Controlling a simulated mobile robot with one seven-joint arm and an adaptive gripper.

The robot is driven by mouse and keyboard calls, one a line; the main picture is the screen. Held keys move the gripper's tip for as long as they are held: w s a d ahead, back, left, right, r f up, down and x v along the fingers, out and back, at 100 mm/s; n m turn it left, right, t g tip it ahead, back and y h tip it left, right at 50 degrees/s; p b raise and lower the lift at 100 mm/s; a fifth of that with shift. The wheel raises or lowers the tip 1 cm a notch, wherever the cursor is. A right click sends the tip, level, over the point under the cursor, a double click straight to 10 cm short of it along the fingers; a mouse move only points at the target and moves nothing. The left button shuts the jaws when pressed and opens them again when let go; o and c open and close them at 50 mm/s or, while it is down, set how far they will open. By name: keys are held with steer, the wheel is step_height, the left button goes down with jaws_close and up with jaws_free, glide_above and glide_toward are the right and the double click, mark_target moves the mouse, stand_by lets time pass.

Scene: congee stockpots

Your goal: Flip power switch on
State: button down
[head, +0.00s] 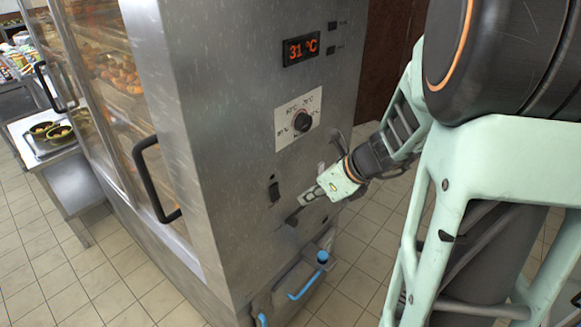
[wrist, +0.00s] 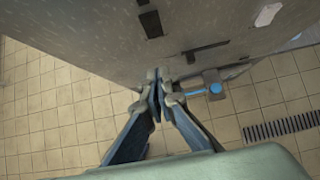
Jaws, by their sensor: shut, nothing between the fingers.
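The power switch (head: 274,191) is a small black rocker on the side panel of the steel cabinet (head: 225,120), low and left of the dial. It also shows as a dark rectangle in the wrist view (wrist: 151,24). Whether it is on or off is too small to tell. My gripper (head: 306,197) is shut and empty, just right of the switch in the head view and apart from it. In the wrist view its closed fingertips (wrist: 158,80) lie below the switch, with bare panel between them.
A temperature display (head: 301,49) reads 31 °C above a black dial (head: 302,121). A dark slot or bar (wrist: 205,50) is near my fingers. A blue-handled drain part (head: 305,284) sits low on the cabinet. A black door handle (head: 153,180) sticks out at left. Tiled floor is open at right.

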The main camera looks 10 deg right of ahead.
mark_target(275, 192)
steer(key=w+a+f, duration=0.4)
steer(key=w+f, duration=0.1)
steer(key=w, duration=0.1)
steer(key=shift+a, duration=0.2)
steer(key=shift+w, duration=0.1)
steer(key=shift+w+a+f, duration=0.15)
steer(key=shift+w+f, duration=0.05)
steer(key=shift+r, duration=0.1)
